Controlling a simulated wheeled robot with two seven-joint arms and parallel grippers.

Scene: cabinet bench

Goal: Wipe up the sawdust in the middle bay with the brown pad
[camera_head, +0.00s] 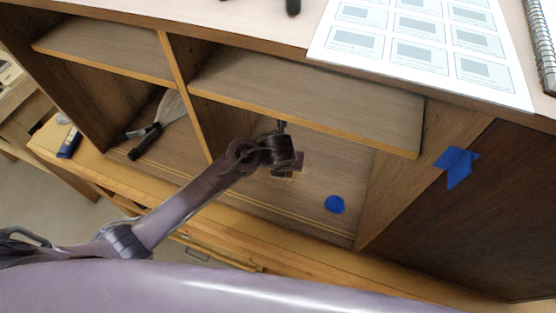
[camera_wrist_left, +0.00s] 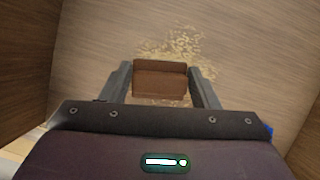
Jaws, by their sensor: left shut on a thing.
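My left gripper (camera_wrist_left: 161,88) is shut on the brown pad (camera_wrist_left: 160,82), which sits between its two fingers in the left wrist view. The sawdust (camera_wrist_left: 183,45) is a pale yellow patch of crumbs on the wooden floor of the middle bay, showing beyond and around the pad. In the head view my left gripper (camera_head: 287,165) reaches into the middle bay (camera_head: 315,207), under its shelf. A little sawdust (camera_head: 298,176) shows beside it there. I cannot tell whether the pad touches the bay floor. My right gripper is in neither view.
A blue disc (camera_head: 335,204) lies on the bay floor right of the gripper. A shelf board (camera_head: 310,100) hangs above, with dividers on both sides. The left bay holds a scraper (camera_head: 168,112) and a dark-handled tool (camera_head: 146,141). Blue tape (camera_head: 457,166) marks the right panel.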

